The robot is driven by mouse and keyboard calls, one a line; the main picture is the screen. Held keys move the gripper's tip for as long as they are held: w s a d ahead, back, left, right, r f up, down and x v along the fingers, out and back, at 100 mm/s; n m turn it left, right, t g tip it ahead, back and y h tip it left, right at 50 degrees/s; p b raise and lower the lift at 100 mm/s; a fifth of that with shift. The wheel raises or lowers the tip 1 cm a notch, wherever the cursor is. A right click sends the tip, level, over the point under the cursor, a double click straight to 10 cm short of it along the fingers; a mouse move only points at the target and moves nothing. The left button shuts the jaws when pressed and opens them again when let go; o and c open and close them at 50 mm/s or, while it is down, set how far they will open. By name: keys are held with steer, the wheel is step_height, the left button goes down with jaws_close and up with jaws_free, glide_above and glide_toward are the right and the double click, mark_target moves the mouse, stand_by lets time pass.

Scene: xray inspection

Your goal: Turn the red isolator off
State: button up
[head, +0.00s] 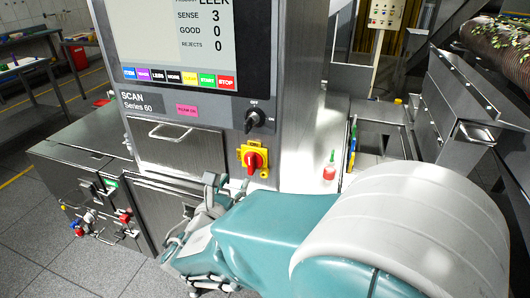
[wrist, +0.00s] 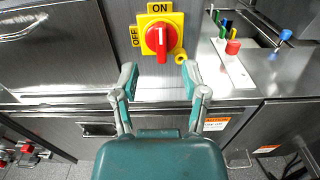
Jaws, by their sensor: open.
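The red isolator (head: 254,159) is a red rotary knob on a yellow plate on the front of the steel machine. In the wrist view the knob (wrist: 161,38) stands upright, its white mark toward the ON label (wrist: 159,7). The OFF label (wrist: 136,36) is on the left side of the plate. My gripper (wrist: 158,78) is open and empty, its two fingers spread below the knob and apart from it. In the head view my gripper (head: 212,190) is low and left of the isolator, partly hidden by my arm.
A black rotary switch (head: 256,118) sits above the isolator, under the screen (head: 185,40). A drawer with a handle (head: 170,131) is to its left. The front of the knob is clear.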

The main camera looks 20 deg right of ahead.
mark_target(249, 158)
steer(key=x, duration=1)
steer(key=shift+w, duration=0.2)
